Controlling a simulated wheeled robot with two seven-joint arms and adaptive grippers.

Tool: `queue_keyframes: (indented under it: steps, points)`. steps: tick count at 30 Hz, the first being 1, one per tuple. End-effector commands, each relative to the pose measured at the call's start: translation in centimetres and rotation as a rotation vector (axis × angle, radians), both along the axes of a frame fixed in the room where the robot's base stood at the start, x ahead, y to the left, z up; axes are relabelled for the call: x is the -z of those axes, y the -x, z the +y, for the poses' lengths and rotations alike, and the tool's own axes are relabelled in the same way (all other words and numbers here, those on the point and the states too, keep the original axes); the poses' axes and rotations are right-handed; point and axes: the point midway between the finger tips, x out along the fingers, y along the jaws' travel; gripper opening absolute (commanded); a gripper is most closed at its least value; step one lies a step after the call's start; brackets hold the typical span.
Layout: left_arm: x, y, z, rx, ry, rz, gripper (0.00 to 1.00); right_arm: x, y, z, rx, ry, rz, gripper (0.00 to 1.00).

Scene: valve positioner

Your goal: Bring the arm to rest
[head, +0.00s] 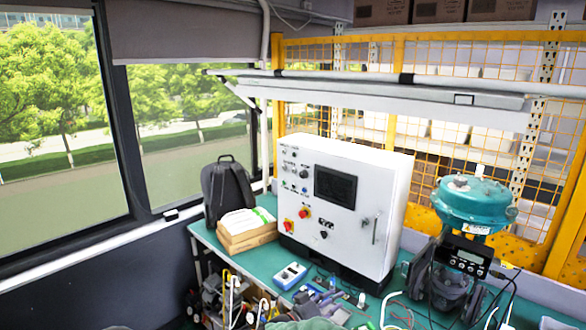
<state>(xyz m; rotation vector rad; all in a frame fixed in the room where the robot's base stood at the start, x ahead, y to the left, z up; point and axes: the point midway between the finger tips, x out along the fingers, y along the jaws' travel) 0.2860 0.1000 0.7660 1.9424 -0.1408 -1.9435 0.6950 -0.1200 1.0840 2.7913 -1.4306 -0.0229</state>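The valve positioner (467,258) is a dark box with a small display and buttons. It is mounted under a teal dome-shaped actuator (474,203) at the right end of the green bench (222,252). Dark rounded parts sit below and beside the positioner, and black cables hang from it. I cannot clearly make out my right gripper among the dark shapes and clutter low in the picture, nor whether it holds anything. My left gripper does not show.
A white control cabinet (343,205) stands mid-bench. Left of it are a black backpack (228,190) and a cardboard box (247,229). A blue-white meter (290,276), tools and loose wires crowd the front. A yellow mesh fence (400,130) stands behind.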

Motion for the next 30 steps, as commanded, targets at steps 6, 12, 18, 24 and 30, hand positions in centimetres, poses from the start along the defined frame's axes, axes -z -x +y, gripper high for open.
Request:
queue_keyframes:
  steps: [6,12,18,24,30]
  points:
    - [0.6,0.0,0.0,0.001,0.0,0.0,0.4,6.4,-1.3,-1.7,-0.195,-0.05,0.075,0.38]
    - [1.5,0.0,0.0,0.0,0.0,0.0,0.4,17.0,0.9,-2.5,-0.463,-0.212,0.259,0.38]
    - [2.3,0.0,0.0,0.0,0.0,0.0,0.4,27.2,8.8,-1.7,-0.666,-0.465,0.515,0.38]
    - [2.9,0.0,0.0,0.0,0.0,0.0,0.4,33.5,20.0,-0.2,-0.774,-0.728,0.781,0.38]
    - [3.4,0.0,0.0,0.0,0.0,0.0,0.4,35.9,32.0,1.2,-0.817,-0.968,1.029,0.38]
